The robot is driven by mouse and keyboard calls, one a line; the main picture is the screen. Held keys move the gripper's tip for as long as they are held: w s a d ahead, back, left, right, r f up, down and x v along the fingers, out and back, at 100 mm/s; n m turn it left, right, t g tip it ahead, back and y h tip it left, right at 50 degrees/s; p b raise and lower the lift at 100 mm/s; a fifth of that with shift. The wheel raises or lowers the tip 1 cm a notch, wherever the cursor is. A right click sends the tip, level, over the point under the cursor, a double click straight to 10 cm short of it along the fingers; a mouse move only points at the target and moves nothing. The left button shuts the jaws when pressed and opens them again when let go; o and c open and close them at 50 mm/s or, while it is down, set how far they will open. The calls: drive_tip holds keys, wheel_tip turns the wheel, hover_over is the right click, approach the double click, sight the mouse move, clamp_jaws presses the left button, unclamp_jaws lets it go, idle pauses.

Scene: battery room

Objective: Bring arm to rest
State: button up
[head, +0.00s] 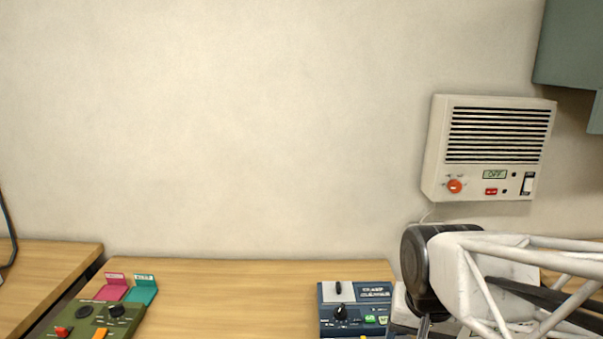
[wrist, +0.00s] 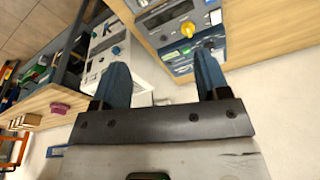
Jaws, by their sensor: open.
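My gripper (wrist: 163,85) shows in the wrist view with its two blue fingers spread apart and nothing between them. In the head view my white-framed arm reaches in from the lower right, and its dark joint covers part of what stands behind it. The gripper's fingertips cannot be made out in the head view. In the wrist view the fingers point towards the table and a dark blue device (wrist: 185,52) with a yellow knob.
A wooden table (head: 240,285) holds a green control box (head: 95,320), pink (head: 115,285) and teal (head: 143,287) tabs, and a blue device (head: 355,305) close to my arm. A cream wall unit (head: 440,150) reading OFF hangs above my arm. The table's middle is clear.

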drive_tip(key=s+n, duration=0.1)
drive_tip(key=s+r+n, duration=0.1)
drive_tip(key=s, duration=0.1)
drive_tip(key=s+n, duration=0.1)
drive_tip(key=s, duration=0.1)
drive_tip(key=shift+d+r, duration=0.15)
drive_tip(key=shift+r, duration=0.1)
idle(3.0)
